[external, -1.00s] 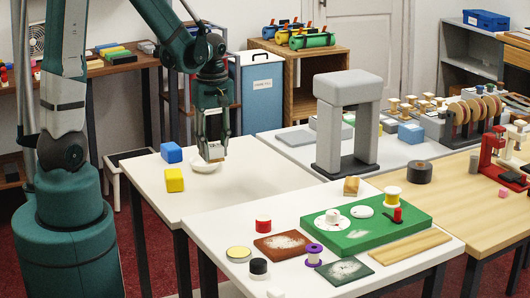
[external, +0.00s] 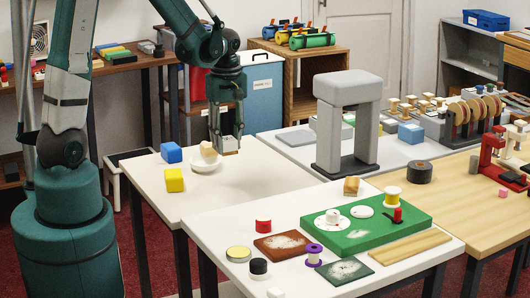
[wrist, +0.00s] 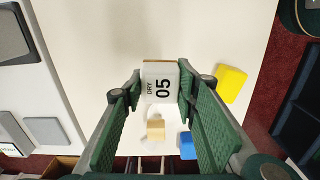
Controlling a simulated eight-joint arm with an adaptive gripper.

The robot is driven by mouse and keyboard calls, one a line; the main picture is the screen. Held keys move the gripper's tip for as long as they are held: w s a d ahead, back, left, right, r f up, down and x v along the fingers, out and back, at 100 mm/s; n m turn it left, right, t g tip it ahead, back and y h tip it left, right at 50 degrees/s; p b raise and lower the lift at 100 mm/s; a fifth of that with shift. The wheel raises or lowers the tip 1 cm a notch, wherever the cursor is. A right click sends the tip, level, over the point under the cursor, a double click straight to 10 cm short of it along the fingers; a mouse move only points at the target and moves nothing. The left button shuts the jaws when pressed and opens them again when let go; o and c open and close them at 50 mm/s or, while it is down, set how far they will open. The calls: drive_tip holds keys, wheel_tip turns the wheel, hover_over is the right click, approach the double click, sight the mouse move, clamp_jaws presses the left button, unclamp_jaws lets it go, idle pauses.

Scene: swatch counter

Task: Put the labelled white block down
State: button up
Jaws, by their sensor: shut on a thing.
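A white block labelled "DRY 05" (wrist: 161,84) sits between the fingertips of my gripper (wrist: 160,80), which is shut on it. In the external view my gripper (external: 229,150) is over the white table (external: 250,180), just right of a white dish (external: 205,168). Only a small part of the held block shows there, beneath the fingers. I cannot tell whether it touches the table.
A pale wooden block (external: 208,149) rests in the dish. A blue block (external: 171,153) and a yellow block (external: 174,180) stand left of it. The right of this table is bare. A grey arch (external: 346,125) stands beyond to the right.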

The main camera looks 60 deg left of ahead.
drive_tip(key=p, duration=0.2)
hover_over(253, 173)
drive_tip(key=shift+d+f+n, duration=0.1)
drive_tip(key=shift+n, duration=0.3)
drive_tip(key=shift+f+b, duration=0.65)
drive_tip(key=shift+f, duration=2.5)
drive_tip(key=shift+f, duration=1.85)
drive_tip(key=shift+f+b, duration=0.25)
drive_tip(key=shift+b, duration=0.2)
drive_tip(key=o, duration=0.8)
drive_tip(key=shift+r, duration=0.1)
